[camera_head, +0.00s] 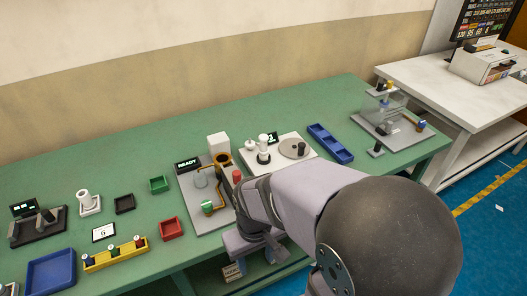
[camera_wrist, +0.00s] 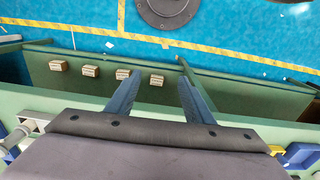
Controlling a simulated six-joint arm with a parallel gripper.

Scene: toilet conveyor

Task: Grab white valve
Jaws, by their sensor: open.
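A white upright cylinder on a square white base (camera_head: 89,202) stands on the left of the green table in the head view. White rounded pieces (camera_head: 263,152) stand on a pale plate near the middle. I cannot tell which of these is the white valve. In the wrist view my gripper (camera_wrist: 158,76) is open, with nothing between its two fingers. It points over the table's edge toward the blue floor. A pale grey-white fitting (camera_wrist: 38,119) shows at the wrist view's lower left.
A yellow rack (camera_head: 115,255), blue tray (camera_head: 51,273), red bin (camera_head: 171,229) and green bin (camera_head: 159,184) sit on the green table. A grey station (camera_head: 191,196) with a READY display is by my arm. Several small boxes (camera_wrist: 123,73) sit below the table edge.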

